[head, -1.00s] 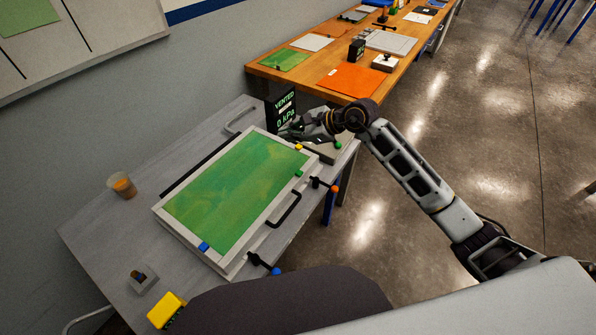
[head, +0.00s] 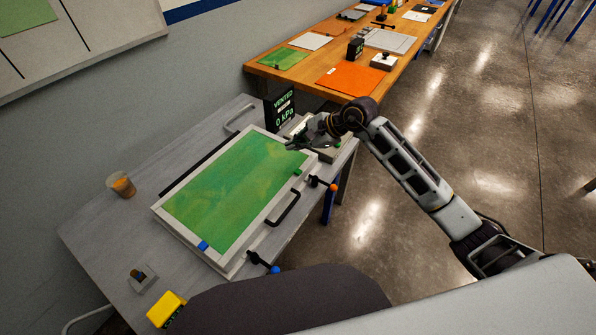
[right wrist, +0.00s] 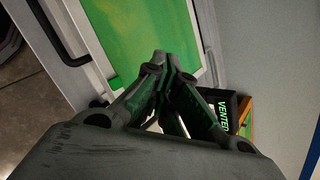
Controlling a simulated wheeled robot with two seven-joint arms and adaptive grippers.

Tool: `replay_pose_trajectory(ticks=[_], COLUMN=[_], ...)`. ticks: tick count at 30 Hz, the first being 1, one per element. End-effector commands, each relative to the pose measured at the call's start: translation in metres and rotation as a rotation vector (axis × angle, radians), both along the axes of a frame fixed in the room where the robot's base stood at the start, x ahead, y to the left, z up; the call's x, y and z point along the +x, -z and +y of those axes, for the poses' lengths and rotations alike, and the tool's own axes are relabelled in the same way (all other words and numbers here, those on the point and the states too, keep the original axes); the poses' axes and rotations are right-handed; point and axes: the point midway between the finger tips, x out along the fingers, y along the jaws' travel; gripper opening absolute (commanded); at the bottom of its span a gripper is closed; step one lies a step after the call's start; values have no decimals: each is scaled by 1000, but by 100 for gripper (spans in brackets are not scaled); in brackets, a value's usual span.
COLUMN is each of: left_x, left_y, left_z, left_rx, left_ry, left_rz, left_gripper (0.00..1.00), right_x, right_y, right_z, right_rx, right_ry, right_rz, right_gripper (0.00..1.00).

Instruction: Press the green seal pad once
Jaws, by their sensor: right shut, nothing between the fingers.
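The small green seal pad (head: 338,146) sits on a low grey box (head: 343,153) at the far right corner of the bench. My right gripper (head: 291,146) is shut and empty, to the left of the pad and above the far right corner of the white-framed tray (head: 172,221) with a green sheet (head: 225,190). Its shut fingertips also show in the right wrist view (right wrist: 166,68), over the tray edge. I cannot tell whether they touch anything. The black display (head: 284,108) reads VENTED, 0 kPa. My left gripper is out of view.
Clamps with orange (head: 333,187) and blue (head: 275,269) knobs and a black handle (head: 284,210) line the tray's near right side. A cup (head: 121,185), a small holder (head: 141,278) and a yellow block (head: 166,309) stand to the left. A wooden bench (head: 262,68) lies beyond.

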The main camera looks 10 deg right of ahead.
Motion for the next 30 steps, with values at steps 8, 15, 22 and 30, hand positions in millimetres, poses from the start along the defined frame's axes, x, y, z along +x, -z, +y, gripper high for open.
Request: replay_pose_trajectory(ticks=[8,15,22,30], left_x=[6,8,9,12], left_y=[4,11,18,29], left_z=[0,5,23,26], left_rx=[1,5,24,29], left_ry=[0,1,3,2], left_rz=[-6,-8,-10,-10], left_gripper=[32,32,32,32], right_x=[0,0,-1,0], right_y=[12,33,54,72], right_z=[0,0,1,0], right_rx=[0,2,3,-1], right_ry=[1,1,1,1], right_rz=[2,3,3,0], right_gripper=[0,0,0,0])
